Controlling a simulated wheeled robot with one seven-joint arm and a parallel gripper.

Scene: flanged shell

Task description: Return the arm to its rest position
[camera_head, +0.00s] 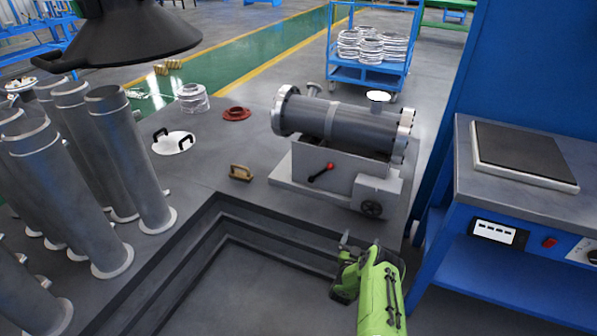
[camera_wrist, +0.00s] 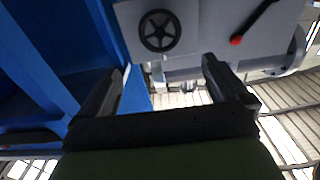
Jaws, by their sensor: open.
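My green arm (camera_head: 380,292) rises from the bottom of the head view, right of centre. My gripper (camera_wrist: 166,75) is open in the wrist view, its two dark fingers spread with nothing between them. In the head view the gripper is small and partly hidden by the arm, in front of the flanged shell's stand. The grey flanged shell (camera_head: 340,124) lies on its side on a stand (camera_head: 325,172) with a red-knobbed lever and a handwheel (camera_head: 371,209). The handwheel (camera_wrist: 160,31) and red knob (camera_wrist: 236,40) also show beyond the fingers in the wrist view.
A blue workbench (camera_head: 525,205) with a dark-topped plate (camera_head: 525,152) stands close on the right. Several grey pipes (camera_head: 130,150) stand on the left. A wooden-coloured handled block (camera_head: 241,173) and a red flange (camera_head: 237,113) lie on the grey surface. A stepped recess (camera_head: 270,285) lies in front.

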